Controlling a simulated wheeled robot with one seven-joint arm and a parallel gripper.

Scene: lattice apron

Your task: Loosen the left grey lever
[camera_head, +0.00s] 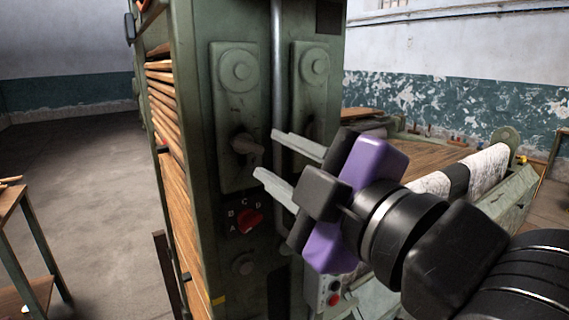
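The left grey lever (246,145) sits on the left green plate of the machine front, below a round boss. It points to the right and slightly down. My gripper (267,154) is open, with its two pale fingers apart, one above the other in the picture. The fingertips are just right of the lever's free end, and nothing shows between them. I cannot tell the gap in depth. A second plate (315,66) stands to the right; its lower part is mostly hidden behind the upper finger.
A vertical metal pipe (278,60) runs between the plates, close behind my fingers. A red selector knob (250,220) marked with letters is below the lever. A red button (334,300) is lower right. Wooden slats line the machine's left side. Floor at left is clear beyond a table (12,196).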

